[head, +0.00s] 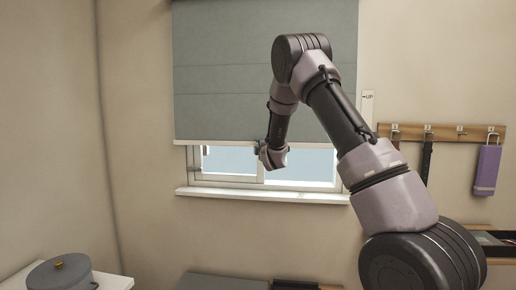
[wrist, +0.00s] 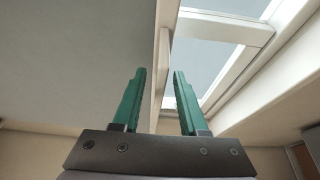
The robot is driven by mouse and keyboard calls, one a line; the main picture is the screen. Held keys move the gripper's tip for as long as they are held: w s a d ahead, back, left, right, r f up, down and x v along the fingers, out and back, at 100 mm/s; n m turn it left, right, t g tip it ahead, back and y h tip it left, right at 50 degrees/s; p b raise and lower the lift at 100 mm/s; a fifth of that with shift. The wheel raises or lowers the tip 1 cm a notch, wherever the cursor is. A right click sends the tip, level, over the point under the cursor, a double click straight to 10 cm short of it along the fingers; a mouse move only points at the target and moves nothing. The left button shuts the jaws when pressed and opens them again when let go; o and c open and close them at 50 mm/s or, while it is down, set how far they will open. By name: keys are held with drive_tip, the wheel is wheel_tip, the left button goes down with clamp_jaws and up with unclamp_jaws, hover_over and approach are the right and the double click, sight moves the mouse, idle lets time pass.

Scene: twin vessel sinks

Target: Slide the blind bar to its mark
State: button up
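The grey-green blind (head: 225,90) hangs over the upper part of the window, and its pale bottom bar (head: 215,142) lies across the panes. In the wrist view the blind (wrist: 70,60) fills the left, and the bar (wrist: 163,45) runs as a cream strip between the green fingers of my gripper (wrist: 160,72). The fingers are apart, with a gap beside the bar. In the head view my gripper (head: 258,147) is at the bar's height, mostly hidden by my wrist. A white strip marked UP (head: 368,106) is on the wall right of the blind.
The white window sill (head: 225,194) juts out below the bar. A wooden hook rail (head: 445,132) with a purple item (head: 487,168) is on the right wall. A grey lidded pot (head: 60,275) stands at lower left.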

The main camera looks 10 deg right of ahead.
drive_tip(key=s, duration=1)
drive_tip(key=shift+s+d, duration=0.4)
drive_tip(key=shift+d, duration=0.05)
drive_tip(key=s+d+r+m+g+h, duration=0.1)
drive_tip(key=s+d+r+m+g, duration=0.15)
drive_tip(key=s+r+m, duration=0.3)
drive_tip(key=s+d+r+m+g, duration=0.2)
drive_tip(key=s+d+r+m, duration=0.2)
drive_tip(key=s+m, duration=0.3)
drive_tip(key=s+a+m+g+y, duration=0.1)
drive_tip(key=s+m+g, duration=0.5)
drive_tip(key=s, duration=2.3)
drive_tip(key=m, duration=0.4)
drive_tip(key=shift+s+a+m, duration=0.3)
drive_tip(key=shift+m, duration=0.05)
